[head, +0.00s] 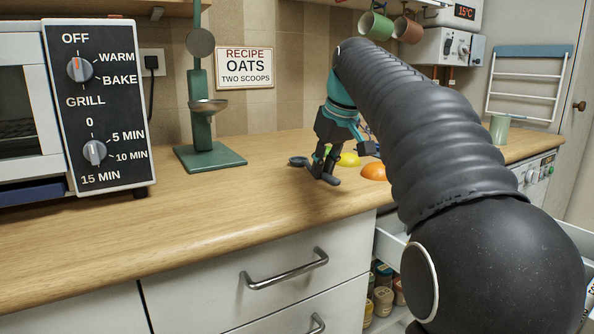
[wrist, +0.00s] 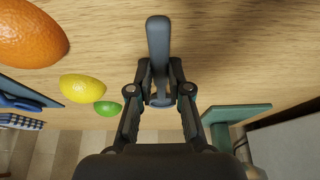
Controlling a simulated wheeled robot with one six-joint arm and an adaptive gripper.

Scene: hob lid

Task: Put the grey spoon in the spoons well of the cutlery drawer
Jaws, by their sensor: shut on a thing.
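The grey spoon (wrist: 159,45) is between the fingers of my gripper (wrist: 160,92) in the wrist view, its handle pointing to the top of that picture. My gripper is shut on it, low over the wooden worktop. In the head view my gripper (head: 326,172) is above the worktop, and a grey rounded end of the spoon (head: 298,161) shows just left of the fingers. Whether the spoon touches the worktop I cannot tell. An open white drawer (head: 389,243) shows in part below the worktop at right, largely hidden by my arm. The spoons well is not visible.
An orange (head: 374,172), a lemon (head: 348,159) and a lime (wrist: 107,109) lie near my gripper. A green scale (head: 210,158) and an oven (head: 95,105) stand to the left. Jars (head: 383,300) sit low under the drawer. The worktop's front is clear.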

